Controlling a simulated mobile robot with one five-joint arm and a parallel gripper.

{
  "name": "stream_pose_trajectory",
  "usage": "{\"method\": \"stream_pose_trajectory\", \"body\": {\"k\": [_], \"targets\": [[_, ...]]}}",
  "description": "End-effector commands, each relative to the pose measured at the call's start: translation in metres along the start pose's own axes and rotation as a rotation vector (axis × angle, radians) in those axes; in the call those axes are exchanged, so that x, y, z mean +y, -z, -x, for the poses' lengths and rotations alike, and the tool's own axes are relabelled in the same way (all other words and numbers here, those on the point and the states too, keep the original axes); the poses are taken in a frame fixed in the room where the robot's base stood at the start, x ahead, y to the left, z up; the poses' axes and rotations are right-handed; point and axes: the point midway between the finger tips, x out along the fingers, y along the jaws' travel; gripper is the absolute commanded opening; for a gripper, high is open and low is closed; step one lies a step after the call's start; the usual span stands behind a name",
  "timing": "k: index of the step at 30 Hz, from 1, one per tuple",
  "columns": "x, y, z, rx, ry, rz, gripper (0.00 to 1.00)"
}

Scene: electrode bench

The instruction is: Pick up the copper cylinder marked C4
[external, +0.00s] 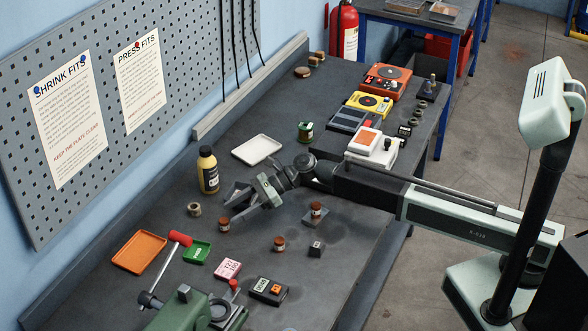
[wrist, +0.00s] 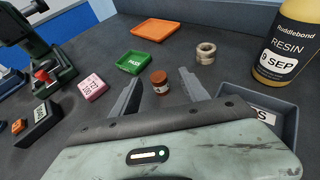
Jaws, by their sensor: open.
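Three short copper cylinders with pale labels stand upright on the dark bench. In the external view one (external: 224,225) is at my gripper's tips, one (external: 279,244) stands to its right, and one (external: 316,210) stands on a small dark block farther right. My gripper (external: 230,210) is open and low over the bench. In the wrist view a copper cylinder (wrist: 160,82) shows in the gap between my two fingers (wrist: 159,80), with clear space on both sides. I cannot tell how deep between them it is. Its label is too small to read.
A resin bottle (external: 208,171) and a grey tray (wrist: 286,128) are close by my gripper. A pale ring (wrist: 205,52), a green PASS tray (wrist: 137,62) and an orange tray (wrist: 155,29) lie beyond the cylinder. A pink block (wrist: 92,87) and a green press (external: 181,309) are nearby.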

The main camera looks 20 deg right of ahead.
Motion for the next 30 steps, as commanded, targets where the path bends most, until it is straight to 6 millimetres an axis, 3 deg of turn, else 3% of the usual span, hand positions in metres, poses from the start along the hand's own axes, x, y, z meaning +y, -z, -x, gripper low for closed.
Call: {"method": "stream_pose_trajectory", "body": {"k": [7,14,20,30], "targets": [[0.003,0.007,-0.044,0.001,-0.002,0.002,0.52],[0.004,0.004,-0.047,0.001,-0.001,0.002,0.52],[0.004,0.004,-0.047,0.001,-0.001,0.002,0.02],[0.004,0.003,-0.046,0.001,0.0,0.001,0.0]]}}
